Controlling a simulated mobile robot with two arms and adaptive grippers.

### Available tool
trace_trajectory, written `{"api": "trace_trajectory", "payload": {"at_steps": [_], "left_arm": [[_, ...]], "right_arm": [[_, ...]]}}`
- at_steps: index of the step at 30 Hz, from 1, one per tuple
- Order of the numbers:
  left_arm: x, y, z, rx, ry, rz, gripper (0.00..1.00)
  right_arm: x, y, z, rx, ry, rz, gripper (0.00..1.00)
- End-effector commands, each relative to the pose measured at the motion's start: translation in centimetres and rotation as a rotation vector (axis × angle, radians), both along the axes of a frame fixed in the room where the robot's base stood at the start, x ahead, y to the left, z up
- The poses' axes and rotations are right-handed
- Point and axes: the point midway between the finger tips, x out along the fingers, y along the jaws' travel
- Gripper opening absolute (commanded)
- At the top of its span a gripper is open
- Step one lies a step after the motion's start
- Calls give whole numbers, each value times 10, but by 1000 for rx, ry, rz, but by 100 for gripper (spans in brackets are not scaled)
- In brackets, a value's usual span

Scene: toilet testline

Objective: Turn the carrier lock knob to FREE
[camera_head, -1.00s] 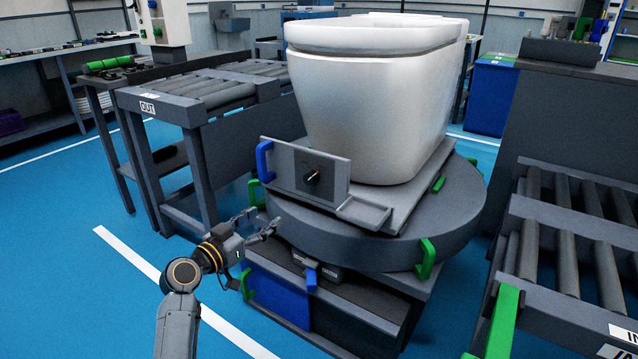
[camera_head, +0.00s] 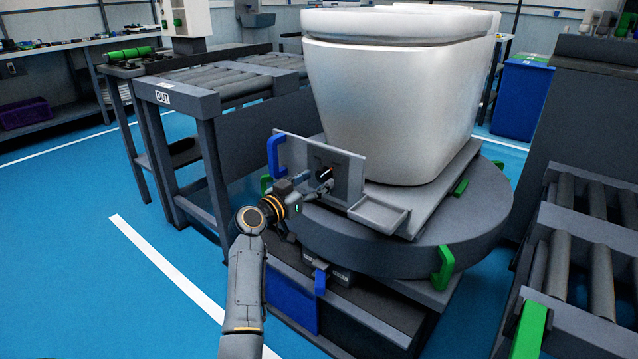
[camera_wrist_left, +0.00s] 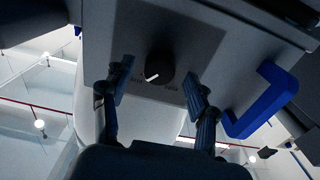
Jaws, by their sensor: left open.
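The carrier lock knob (camera_head: 324,174) is a small black round knob with a light pointer mark, on the grey upright panel (camera_head: 347,180) of the carrier. In the left wrist view the knob (camera_wrist_left: 159,67) sits between lettering on either side, too blurred to read surely; its white pointer slants toward the lower left. My left gripper (camera_head: 318,187) is open just in front of the panel, at the knob. In the left wrist view its two fingers (camera_wrist_left: 158,96) stand apart on either side, a little below the knob, and do not visibly touch it. My right gripper is not in view.
A blue handle (camera_head: 275,156) stands at the panel's left edge. A white toilet (camera_head: 400,105) rests on the carrier above a round grey turntable (camera_head: 400,255) with green handles. A roller conveyor marked OUT (camera_head: 215,95) is behind left; another (camera_head: 585,240) is at right.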

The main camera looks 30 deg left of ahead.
Motion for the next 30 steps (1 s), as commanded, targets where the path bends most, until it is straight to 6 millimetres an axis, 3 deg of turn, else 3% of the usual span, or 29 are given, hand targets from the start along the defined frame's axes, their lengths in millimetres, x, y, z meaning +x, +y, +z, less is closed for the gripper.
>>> {"api": "trace_trajectory", "payload": {"at_steps": [6, 15, 23, 30], "left_arm": [[19, -1, -1, 0, 0, 1, 59], [20, -2, 0, 0, 0, 0, 59], [20, -1, 0, 0, 0, 0, 8], [20, -1, 0, -14, 2, 0, 5]], "right_arm": [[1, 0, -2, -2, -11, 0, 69], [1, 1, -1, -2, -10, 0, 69], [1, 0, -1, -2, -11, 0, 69], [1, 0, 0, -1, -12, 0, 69]]}}
